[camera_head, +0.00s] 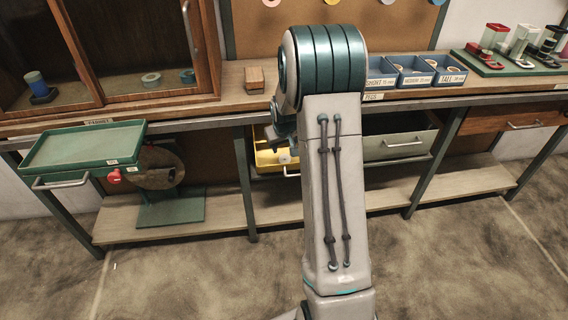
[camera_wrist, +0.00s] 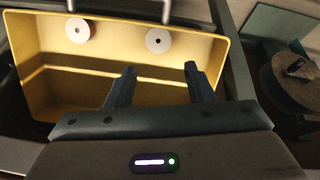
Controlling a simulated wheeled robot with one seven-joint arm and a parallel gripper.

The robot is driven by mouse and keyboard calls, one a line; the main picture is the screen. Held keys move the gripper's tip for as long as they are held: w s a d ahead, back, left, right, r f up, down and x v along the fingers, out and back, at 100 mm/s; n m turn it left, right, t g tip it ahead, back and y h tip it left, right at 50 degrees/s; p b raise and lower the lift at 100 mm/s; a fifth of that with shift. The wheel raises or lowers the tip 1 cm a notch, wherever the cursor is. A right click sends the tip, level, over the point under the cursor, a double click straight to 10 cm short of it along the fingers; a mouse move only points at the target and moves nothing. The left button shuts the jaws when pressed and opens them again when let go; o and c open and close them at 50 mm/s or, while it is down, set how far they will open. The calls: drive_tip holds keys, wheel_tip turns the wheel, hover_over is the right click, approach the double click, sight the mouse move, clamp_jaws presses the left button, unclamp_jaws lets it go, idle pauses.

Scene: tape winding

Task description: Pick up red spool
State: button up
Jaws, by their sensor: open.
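I cannot pick out the red spool for certain in either view. Red pieces (camera_head: 494,36) stand on a green board at the far right of the bench, too small to identify. My gripper (camera_wrist: 159,70) is open and empty, its two dark fingers apart over the yellow drawer (camera_wrist: 65,92). In the head view my arm partly hides the gripper and the same drawer (camera_head: 265,158). Inside the drawer, near its handle side, are a white disc (camera_wrist: 78,30) and a second white disc (camera_wrist: 158,40), each with a dark centre. Neither is between the fingers.
A green tray (camera_head: 82,146) juts out at the left above a round disc on a green stand (camera_head: 170,208). A glass-fronted cabinet holds a blue spool (camera_head: 35,80). Labelled blue bins (camera_head: 415,79) stand on the bench. A grey-green drawer (camera_head: 400,143) is right of the yellow one.

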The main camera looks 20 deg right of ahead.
hover_over(285, 159)
drive_tip(key=s+a, duration=0.1)
drive_tip(key=s, duration=0.1)
wheel_tip(285, 159, down, 5)
drive_tip(key=shift+a+r+b, duration=0.1)
drive_tip(key=shift+r+b, duration=0.1)
drive_tip(key=shift+b, duration=0.15)
drive_tip(key=x, duration=0.2)
drive_tip(key=b+x, duration=0.1)
drive_tip(key=x, duration=0.1)
drive_tip(key=shift+s+f, duration=0.1)
drive_tip(key=shift+f, duration=0.3)
drive_tip(key=shift+w+f, duration=0.2)
drive_tip(key=shift+f, duration=0.05)
drive_tip(key=c, duration=0.7)
drive_tip(key=shift+r, duration=0.1)
drive_tip(key=shift+c, duration=0.2)
